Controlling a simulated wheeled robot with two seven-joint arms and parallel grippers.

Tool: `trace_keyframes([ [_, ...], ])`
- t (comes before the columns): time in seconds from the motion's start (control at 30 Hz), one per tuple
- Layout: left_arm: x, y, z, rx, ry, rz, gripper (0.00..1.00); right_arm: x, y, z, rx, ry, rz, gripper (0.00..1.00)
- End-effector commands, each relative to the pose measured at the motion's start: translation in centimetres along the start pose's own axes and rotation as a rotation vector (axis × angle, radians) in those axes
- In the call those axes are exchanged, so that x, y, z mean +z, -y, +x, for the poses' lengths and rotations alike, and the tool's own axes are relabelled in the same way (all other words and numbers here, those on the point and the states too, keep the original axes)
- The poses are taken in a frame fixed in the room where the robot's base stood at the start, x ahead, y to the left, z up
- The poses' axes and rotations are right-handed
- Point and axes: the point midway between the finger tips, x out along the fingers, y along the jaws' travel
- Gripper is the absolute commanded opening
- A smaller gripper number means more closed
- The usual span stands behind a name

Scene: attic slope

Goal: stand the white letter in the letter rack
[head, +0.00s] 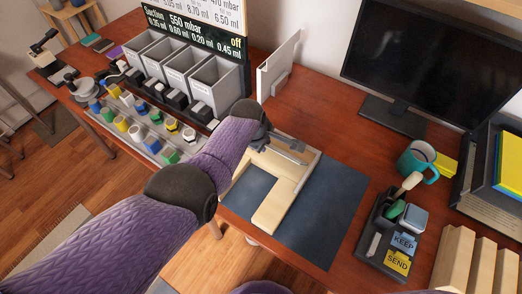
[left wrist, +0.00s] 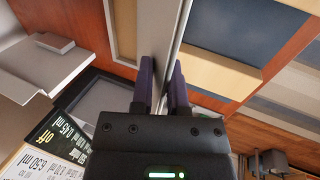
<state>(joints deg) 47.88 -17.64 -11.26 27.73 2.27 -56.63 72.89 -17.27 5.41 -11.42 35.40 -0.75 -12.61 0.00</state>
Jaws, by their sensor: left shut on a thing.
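My left gripper (head: 287,150) is above the pale wooden tray-like frame (head: 268,216) on the dark mat. It is shut on a thin, pale, flat piece (left wrist: 155,32), seen nearly edge on between the fingers in the left wrist view; this looks like the white letter. In the head view the letter can hardly be told from the fingers. The upright pale wooden slats (head: 451,260) at the bottom right look like the letter rack, cut off by the picture edge. My right gripper is not in view.
A dark organiser (head: 372,253) with KEEP and SEND tags and a teal mug (head: 416,160) stand left of the slats. A monitor (head: 436,62) is at the back. A white upright panel (head: 277,67) and grey bins (head: 216,84) stand beyond my gripper. The mat's right part (head: 335,205) is clear.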

Motion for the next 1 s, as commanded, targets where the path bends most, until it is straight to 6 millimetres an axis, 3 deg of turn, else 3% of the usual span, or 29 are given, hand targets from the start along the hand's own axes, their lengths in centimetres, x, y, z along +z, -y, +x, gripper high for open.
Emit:
trace_keyframes([
  [0.1,0.0,-0.1,0.2,-0.031,0.000,0.000,0.00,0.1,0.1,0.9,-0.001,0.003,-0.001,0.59],
  [0.47,0.0,-0.3,-0.2,-0.039,-0.001,-0.001,0.00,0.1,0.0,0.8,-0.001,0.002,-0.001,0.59],
  [1.0,0.0,-1.4,-3.1,-0.035,-0.002,0.000,0.00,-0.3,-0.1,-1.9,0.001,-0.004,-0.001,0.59],
])
